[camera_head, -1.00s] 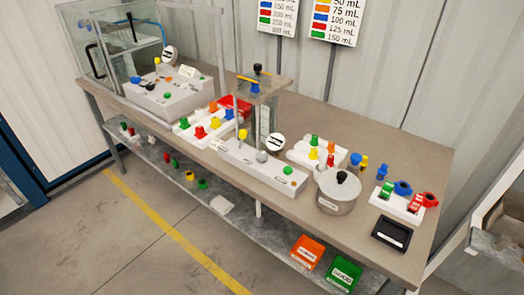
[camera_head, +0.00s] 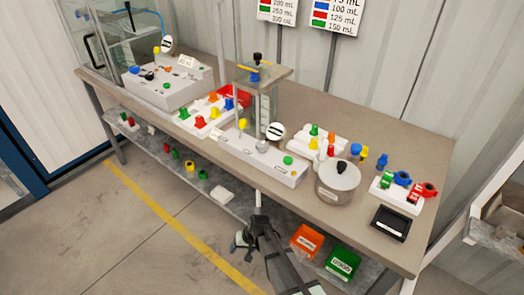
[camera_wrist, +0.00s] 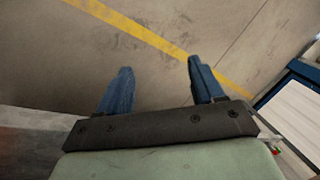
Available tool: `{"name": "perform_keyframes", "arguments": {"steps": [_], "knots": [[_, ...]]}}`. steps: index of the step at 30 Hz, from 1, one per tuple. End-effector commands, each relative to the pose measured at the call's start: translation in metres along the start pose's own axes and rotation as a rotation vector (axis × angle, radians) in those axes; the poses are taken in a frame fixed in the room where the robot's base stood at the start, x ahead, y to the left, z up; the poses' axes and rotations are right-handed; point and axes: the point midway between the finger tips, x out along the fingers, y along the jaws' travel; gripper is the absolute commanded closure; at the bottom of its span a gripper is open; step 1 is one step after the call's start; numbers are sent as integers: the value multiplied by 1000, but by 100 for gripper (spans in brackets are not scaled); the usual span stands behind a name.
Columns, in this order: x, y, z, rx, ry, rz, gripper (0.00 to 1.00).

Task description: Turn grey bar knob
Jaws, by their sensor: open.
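A small grey knob (camera_head: 262,146) stands on the long white control box (camera_head: 250,163) at the middle front of the bench. It is too small to tell whether it has a bar shape. The box also carries a yellow knob, a green button and a round white dial with a black bar (camera_head: 275,131). My gripper (camera_wrist: 160,68) is open and empty in the wrist view, its two dark blue fingers spread above the floor. In the head view my arm shows low in front of the bench, below and apart from the box.
The bench (camera_head: 390,137) holds a metal pot (camera_head: 338,185), a clear column (camera_head: 264,95), a black tray (camera_head: 390,222) and coloured valves. A lower shelf carries an orange bin (camera_head: 307,240) and a green bin (camera_head: 342,263). The floor in front is open.

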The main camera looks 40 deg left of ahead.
Motion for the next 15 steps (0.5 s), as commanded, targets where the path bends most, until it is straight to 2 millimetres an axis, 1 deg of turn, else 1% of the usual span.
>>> {"name": "perform_keyframes", "arguments": {"steps": [1, 3, 6, 8, 9, 11, 12, 14, 15], "knots": [[-4, -28, -18, -37, 3, -24, 33], [-15, -62, -33, -94, 5, -56, 33], [-34, -102, -53, -196, 11, -91, 33], [-48, -122, -65, -267, 16, -106, 33], [-58, -135, -72, -318, 22, -115, 33], [-75, -151, -83, -399, 30, -125, 33], [-87, -161, -90, -456, 38, -130, 33], [-105, -173, -101, -544, 48, -134, 33], [-117, -181, -107, -605, 56, -136, 33]]}}
